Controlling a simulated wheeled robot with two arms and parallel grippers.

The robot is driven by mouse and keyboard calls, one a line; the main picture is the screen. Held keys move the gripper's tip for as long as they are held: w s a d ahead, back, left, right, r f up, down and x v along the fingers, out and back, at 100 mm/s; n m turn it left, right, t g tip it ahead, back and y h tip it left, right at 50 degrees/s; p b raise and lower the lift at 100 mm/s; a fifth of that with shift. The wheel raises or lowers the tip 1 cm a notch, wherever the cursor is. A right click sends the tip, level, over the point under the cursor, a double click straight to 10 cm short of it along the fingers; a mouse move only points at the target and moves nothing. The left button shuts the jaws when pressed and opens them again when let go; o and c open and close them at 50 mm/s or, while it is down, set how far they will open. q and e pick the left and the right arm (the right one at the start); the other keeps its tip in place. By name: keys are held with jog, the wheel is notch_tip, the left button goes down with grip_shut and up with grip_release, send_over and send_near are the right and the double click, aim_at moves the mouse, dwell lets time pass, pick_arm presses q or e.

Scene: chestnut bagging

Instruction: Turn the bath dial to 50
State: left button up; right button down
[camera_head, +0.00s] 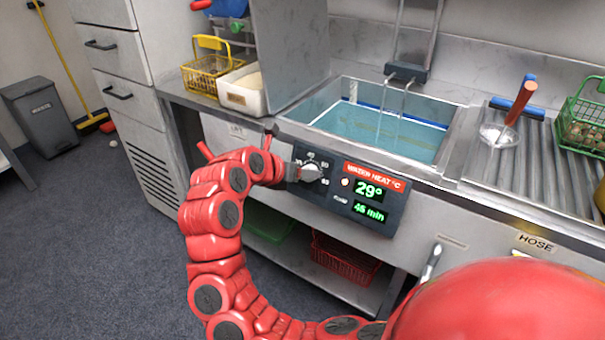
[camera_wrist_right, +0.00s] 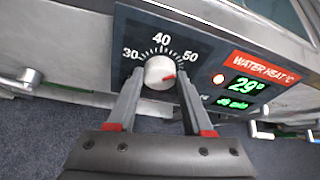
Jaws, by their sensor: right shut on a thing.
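The bath dial is a round white knob (camera_wrist_right: 160,72) with a red pointer mark, on a dark panel (camera_head: 335,205) at the front of the sink unit. In the wrist view the numerals 30, 40 and 50 arc over it. The red mark points right, seemingly a little below the 50; the exact reading is hard to tell. My right gripper (camera_wrist_right: 164,84) is shut on the dial, one finger on each side. In the head view the right gripper (camera_head: 304,173) partly covers the knob. My left gripper is not in view.
The green display (camera_head: 369,190) reads 29°, with 45 min below. Above the panel is a water-filled basin (camera_head: 452,150). A yellow basket (camera_head: 205,75) and a white box (camera_head: 240,97) stand at left, a green basket (camera_head: 580,125) at right. Red and green baskets sit on the shelf below.

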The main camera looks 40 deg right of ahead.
jog(key=shift+f+m, duration=0.1)
jog(key=shift+m, duration=0.3)
jog(key=shift+c, duration=1.5)
grip_release()
jog(key=p+v, duration=0.1)
jog(key=v, duration=1.6)
jog(key=shift+s+r+p, duration=0.25)
jog(key=shift+p, duration=0.15)
